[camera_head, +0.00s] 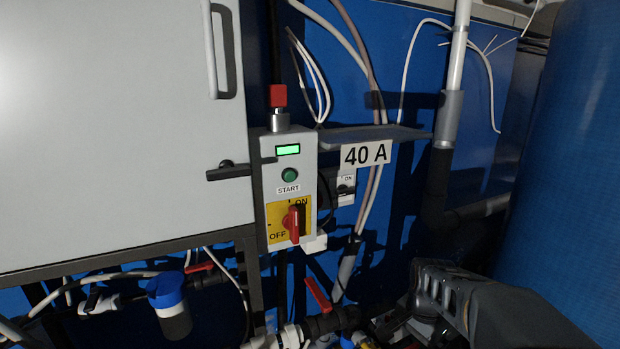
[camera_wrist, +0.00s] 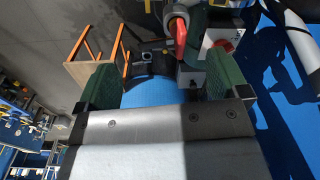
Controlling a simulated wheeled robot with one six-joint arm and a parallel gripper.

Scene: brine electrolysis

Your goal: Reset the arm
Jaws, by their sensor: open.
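My gripper (camera_wrist: 158,82) shows in the wrist view with its two green-padded fingers wide apart. Nothing is held between them. Beyond the fingers are a red handle (camera_wrist: 180,33) on a pipe fitting and a blue rounded surface (camera_wrist: 155,92); I cannot tell how far off they are. In the head view my dark arm reaches in at the lower right, below and right of the control box (camera_head: 308,160). The gripper's fingers cannot be made out there.
The control box has a lit green display (camera_head: 288,150), a green START button (camera_head: 289,174) and a red rotary switch (camera_head: 293,222). A grey cabinet (camera_head: 110,110) stands left, a large blue cylinder (camera_head: 570,170) right. A red-handled valve (camera_head: 318,296), pipes and cables crowd the lower middle.

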